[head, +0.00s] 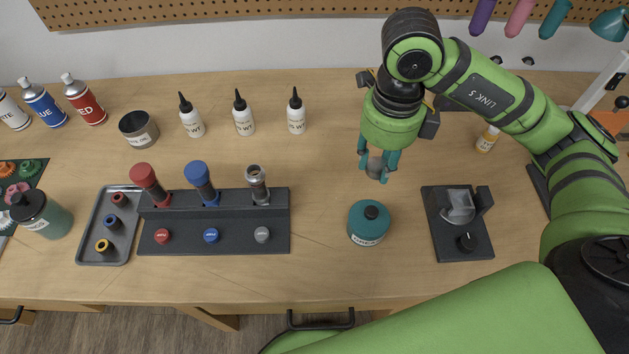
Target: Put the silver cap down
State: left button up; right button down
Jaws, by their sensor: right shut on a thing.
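My right gripper (377,170) points down over the right middle of the table. It is shut on the silver cap (375,166), a small grey piece mostly hidden between the teal fingertips. It hangs above the table, behind the teal jar (369,222). A dark rack (275,213) to the left holds three upright shock bodies: red-topped (144,175), blue-topped (197,173) and silver (256,178). The silver one shows an open top with no cap. My left gripper is not in view.
Several white bottles (244,117) and a grey tin (139,132) stand at the back. A grey tray (91,246) with small rings lies left of the rack. A dark fixture (451,236) stands right of the jar. Bare table lies between rack and jar.

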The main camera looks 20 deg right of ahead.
jog(key=p, duration=0.3)
send_over(314, 184)
notch_tip(314, 184, down, 7)
jog(key=shift+r, duration=0.1)
notch_tip(314, 184, down, 4)
jog(key=shift+r+p, duration=0.1)
jog(key=shift+p, duration=0.95)
jog(key=shift+f, duration=0.3)
jog(key=c, duration=1.2)
grip_release()
jog(key=shift+b, duration=0.3)
jog(key=shift+c, duration=0.2)
jog(key=o, duration=0.4)
jog(key=shift+r, duration=0.1)
